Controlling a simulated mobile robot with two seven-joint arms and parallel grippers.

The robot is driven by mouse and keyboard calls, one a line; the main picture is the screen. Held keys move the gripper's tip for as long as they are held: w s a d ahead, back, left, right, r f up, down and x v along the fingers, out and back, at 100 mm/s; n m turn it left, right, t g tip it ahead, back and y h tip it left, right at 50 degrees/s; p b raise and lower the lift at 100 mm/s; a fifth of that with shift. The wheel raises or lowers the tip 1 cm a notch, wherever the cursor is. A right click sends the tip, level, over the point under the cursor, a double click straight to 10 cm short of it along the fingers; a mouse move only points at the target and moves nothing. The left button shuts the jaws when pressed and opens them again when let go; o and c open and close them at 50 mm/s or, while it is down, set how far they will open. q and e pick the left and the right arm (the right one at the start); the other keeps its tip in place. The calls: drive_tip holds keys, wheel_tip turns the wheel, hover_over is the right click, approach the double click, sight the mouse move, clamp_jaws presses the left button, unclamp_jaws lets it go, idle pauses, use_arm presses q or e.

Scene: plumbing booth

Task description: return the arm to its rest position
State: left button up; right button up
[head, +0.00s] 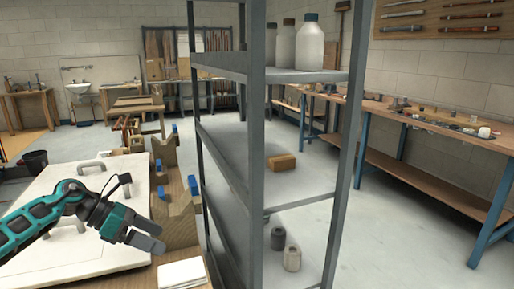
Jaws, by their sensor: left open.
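My left arm comes in from the left edge of the head view, teal and dark grey. My left gripper (155,238) is at its end, pointing right and slightly down, with two grey fingers apart. Nothing shows between the fingers. The gripper is above the right part of a large white panel (48,196) with handles, near the bench's right edge. My right gripper is not in the picture.
A grey metal shelf unit (256,150) stands close on the right, with bottles (310,45) on an upper shelf. Wooden blocks with blue parts (180,195) and a white pad (182,273) lie beside the gripper. A long workbench (440,122) runs along the right wall.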

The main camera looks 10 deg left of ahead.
use_arm(q)
drive_tip(key=s+d+f+n+t+h+p, duration=0.1)
drive_tip(key=s+d+f+n+t+h, duration=0.1)
drive_tip(key=d+n+t, duration=0.5)
drive_tip(key=s+d+f+n+t+h+p, duration=0.1)
drive_tip(key=s+d+n+t+h+p, duration=0.1)
drive_tip(key=d+n, duration=0.85)
drive_tip(key=s+f+n+g+y+p, duration=0.1)
drive_tip(key=s+f+n+y, duration=0.4)
drive_tip(key=n, duration=0.7)
drive_tip(key=s+a+f+n+g+y+p, duration=0.1)
drive_tip(key=s+f+n+y, duration=0.5)
drive_tip(key=s+f+n, duration=0.3)
drive_tip(key=s+n, duration=0.3)
drive_tip(key=n, duration=0.1)
drive_tip(key=shift+s+a+y, duration=0.15)
drive_tip(key=shift+y, duration=0.15)
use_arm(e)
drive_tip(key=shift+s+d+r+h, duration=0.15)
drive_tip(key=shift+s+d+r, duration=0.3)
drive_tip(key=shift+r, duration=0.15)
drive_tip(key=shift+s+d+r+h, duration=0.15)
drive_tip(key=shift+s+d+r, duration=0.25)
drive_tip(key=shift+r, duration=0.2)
